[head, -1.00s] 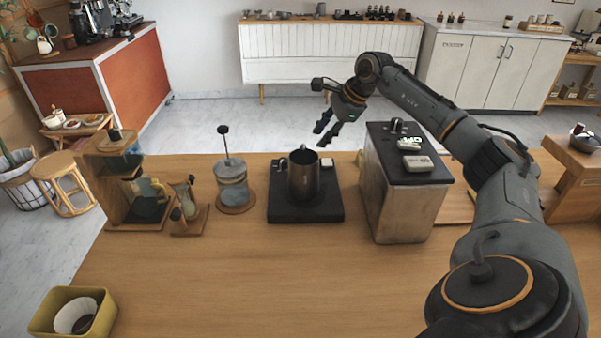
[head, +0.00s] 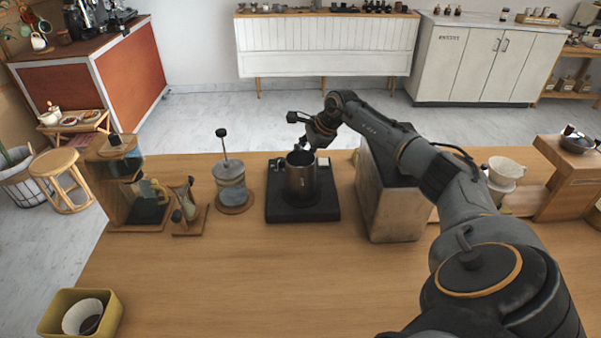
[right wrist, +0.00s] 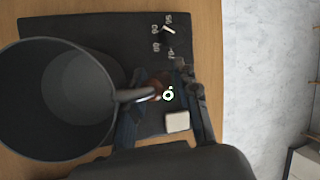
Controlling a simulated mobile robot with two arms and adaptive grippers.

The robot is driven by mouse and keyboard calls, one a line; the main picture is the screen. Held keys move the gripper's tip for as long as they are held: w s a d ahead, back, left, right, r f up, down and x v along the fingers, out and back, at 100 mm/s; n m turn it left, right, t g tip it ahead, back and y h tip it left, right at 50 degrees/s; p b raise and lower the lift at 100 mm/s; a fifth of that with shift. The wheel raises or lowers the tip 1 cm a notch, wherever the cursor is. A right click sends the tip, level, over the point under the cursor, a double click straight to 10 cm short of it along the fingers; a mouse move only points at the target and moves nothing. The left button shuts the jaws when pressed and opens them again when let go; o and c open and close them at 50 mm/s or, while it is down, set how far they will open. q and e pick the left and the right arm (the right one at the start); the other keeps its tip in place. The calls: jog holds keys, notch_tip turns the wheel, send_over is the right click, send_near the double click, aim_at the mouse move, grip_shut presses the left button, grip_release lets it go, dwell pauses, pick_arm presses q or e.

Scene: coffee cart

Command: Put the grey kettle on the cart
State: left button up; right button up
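The grey kettle (head: 302,177), a dark metal pot with an open top, stands upright on a black square hot plate (head: 328,209) in the head view. In the right wrist view the kettle (right wrist: 62,100) fills the left side, with its thin handle (right wrist: 135,95) pointing right. My right gripper (head: 306,146) is at the far side of the kettle's rim. In the right wrist view its two fingers (right wrist: 163,115) are apart, with the handle's end between them; contact is not clear. My left gripper is out of view. No separate cart can be told apart from the wooden counter (head: 230,270).
A tall metal box (head: 393,205) stands right of the hot plate, under my right arm. A glass press (head: 231,185) and a wooden dripper stand (head: 110,190) are to the left. A yellow bin (head: 110,312) sits front left. The counter's front middle is clear.

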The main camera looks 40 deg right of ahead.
grip_shut()
jog(key=shift+r, duration=0.1)
